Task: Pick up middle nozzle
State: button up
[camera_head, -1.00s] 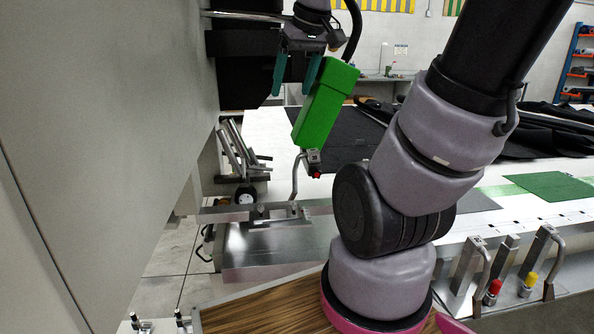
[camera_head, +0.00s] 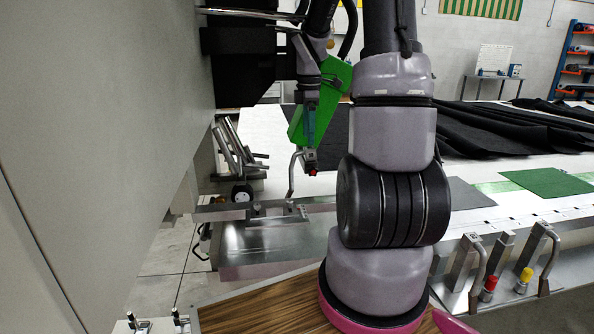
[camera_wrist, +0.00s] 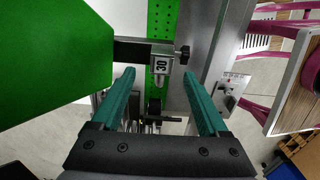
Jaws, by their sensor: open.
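Three metal nozzles stand in a rack at the right front edge of the table in the head view; the middle nozzle (camera_head: 500,253) is a straight, flat one between two bent ones. Another bent nozzle (camera_head: 293,172) hangs below the green welder body (camera_head: 334,85). The wrist view shows a metal clamp marked "30" (camera_wrist: 161,62) beside the green body. My gripper (camera_head: 308,132) has teal fingers and is seen side-on by the green body. In the wrist view my gripper (camera_wrist: 159,76) is open, its fingers apart, with the marked clamp ahead between them. The rack nozzles are far from it.
A large grey machine panel (camera_head: 95,110) fills the left side. Dark cloth (camera_head: 500,130) and a green mat (camera_head: 550,182) lie on the long white table. Several slanted metal bars (camera_head: 230,150) stand left of the welder. A brown wooden surface (camera_head: 262,306) lies at the front.

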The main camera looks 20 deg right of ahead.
aim_at(307, 148)
jog(key=f, duration=0.5)
jog(key=shift+a+f, duration=0.25)
jog(key=shift+f, duration=0.15)
grip_shut()
